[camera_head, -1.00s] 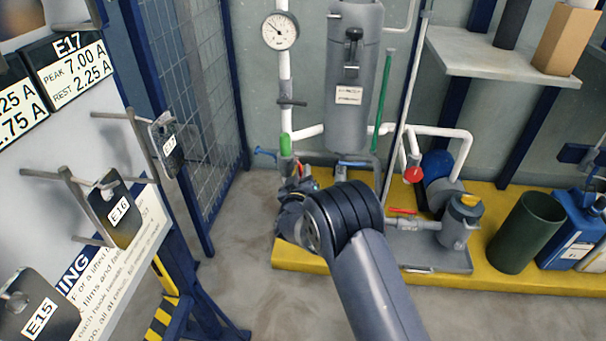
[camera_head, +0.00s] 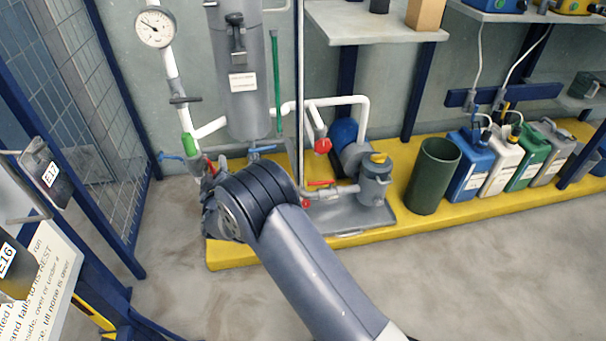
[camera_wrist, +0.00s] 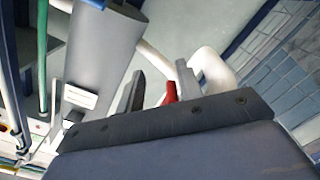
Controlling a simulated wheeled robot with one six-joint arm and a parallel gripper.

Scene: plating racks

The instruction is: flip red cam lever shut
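A red lever (camera_wrist: 171,92) shows in the wrist view between the two fingers of my gripper (camera_wrist: 160,70), closer to the right finger. The fingers stand apart, and I see no contact on both sides of the lever. Its lower end is hidden behind the gripper body. In the head view a small red part (camera_head: 209,165) shows just above my wrist, beside the white pipe with the green grip (camera_head: 188,145). My arm hides the fingertips there.
A grey cylinder (camera_head: 240,100) and a gauge (camera_head: 155,27) are on the back wall. Another red handle (camera_head: 320,183) and a red knob (camera_head: 322,146) are at the pump to the right. A mesh fence (camera_head: 90,110) stands left. Floor at right front is clear.

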